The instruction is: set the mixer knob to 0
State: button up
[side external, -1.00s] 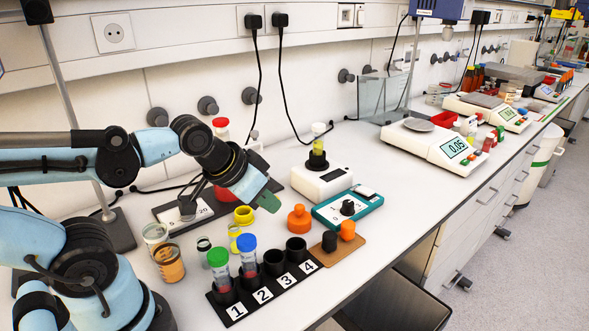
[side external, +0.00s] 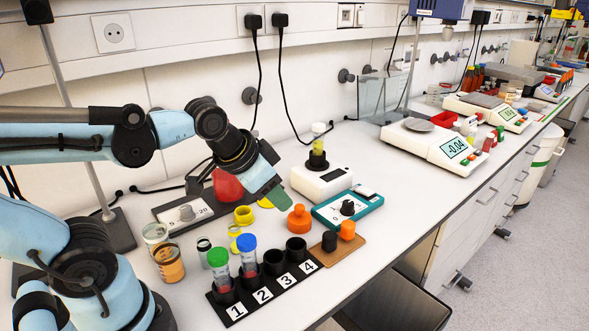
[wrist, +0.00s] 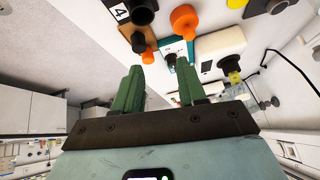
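A teal-edged box (side external: 347,208) with a white face carries a black knob (side external: 347,207) and marks that look like 1 and 0. I cannot tell which mark the knob points at. The box also shows in the wrist view (wrist: 180,48), beyond my fingers. My gripper (side external: 268,196) is in the air left of both boxes, touching neither. In the wrist view its green fingers are spread with nothing between them.
An orange bottle (side external: 300,219), a brown pad (side external: 335,251) with a black and an orange piece, and a numbered rack (side external: 262,291) with two capped tubes stand near the teal box. A dark plate device (side external: 184,214) with a pale knob lies left. Cables hang behind.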

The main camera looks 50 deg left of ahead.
jog(key=shift+o, duration=1.3)
jog(key=w+r+m+g, duration=0.1)
jog(key=w+r+m, duration=0.2)
jog(key=w+m, duration=0.2)
jog(key=shift+w+d+g+y, duration=0.25)
jog(key=shift+d+g+y, duration=0.05)
jog(key=shift+y, duration=0.1)
jog(key=m+g+y, duration=0.3)
jog(key=m+g, duration=0.1)
jog(key=m, duration=1)
send_near(349, 203)
jog(key=x, duration=0.9)
jog(key=c, duration=1.1)
jog(key=shift+o, duration=0.2)
